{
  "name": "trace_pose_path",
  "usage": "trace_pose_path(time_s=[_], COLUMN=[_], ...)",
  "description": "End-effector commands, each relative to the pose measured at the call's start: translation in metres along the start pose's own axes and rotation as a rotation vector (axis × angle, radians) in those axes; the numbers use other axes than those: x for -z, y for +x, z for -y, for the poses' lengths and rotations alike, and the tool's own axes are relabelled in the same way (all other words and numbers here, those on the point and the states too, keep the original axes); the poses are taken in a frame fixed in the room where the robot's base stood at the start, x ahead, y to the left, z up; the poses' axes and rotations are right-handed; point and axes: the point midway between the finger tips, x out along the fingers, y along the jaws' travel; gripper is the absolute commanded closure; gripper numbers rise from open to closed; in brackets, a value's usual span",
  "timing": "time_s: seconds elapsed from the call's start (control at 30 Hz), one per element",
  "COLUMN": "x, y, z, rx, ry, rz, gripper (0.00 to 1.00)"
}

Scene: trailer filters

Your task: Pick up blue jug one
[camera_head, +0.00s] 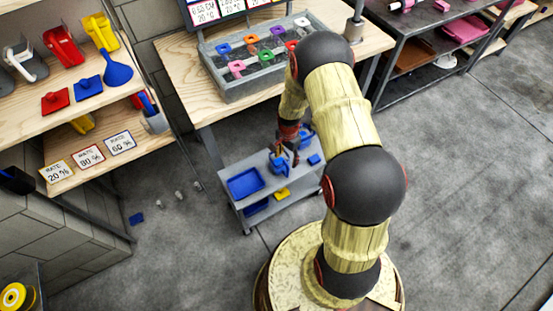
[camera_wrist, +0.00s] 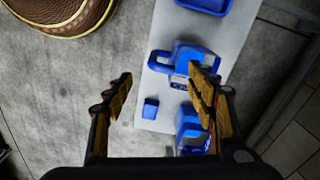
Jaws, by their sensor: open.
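Two blue jugs stand on a small grey cart (camera_head: 228,173). One jug (camera_wrist: 182,56) shows in the upper middle of the wrist view, with its handle to the left; it also shows in the head view (camera_head: 277,166). The other jug (camera_wrist: 187,122) is lower in the wrist view, partly behind my right finger. I cannot read which is number one. My gripper (camera_wrist: 165,90) is open and empty above the cart, its fingers apart. The right fingertip overlaps the edge of the upper jug in the picture; contact cannot be told.
A blue tray (camera_head: 245,182) lies on the cart's left end, and a small blue block (camera_wrist: 150,108) lies near the jugs. A wooden workbench (camera_head: 215,112) with a grey bin (camera_head: 231,88) stands behind the cart. Shelves (camera_head: 70,98) stand left; floor between is mostly clear.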

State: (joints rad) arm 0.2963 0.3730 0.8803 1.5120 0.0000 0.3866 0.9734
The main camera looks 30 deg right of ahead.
Motion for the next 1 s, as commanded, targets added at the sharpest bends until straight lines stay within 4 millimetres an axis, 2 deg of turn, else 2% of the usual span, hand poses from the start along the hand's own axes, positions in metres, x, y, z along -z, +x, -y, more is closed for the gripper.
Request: trace_pose_path(time_s=[0.17,0.53,0.8,1.0], x=[0.001,0.000,-0.003,-0.002], y=[0.004,0.036,0.075,0.078], z=[0.002,0.002,0.002,0.003], rx=[0.010,0.009,0.007,0.010], ry=[0.070,0.072,0.071,0.071], rz=[-0.006,-0.005,-0.005,-0.007], gripper=[0.44,0.44,0.44,0.44])
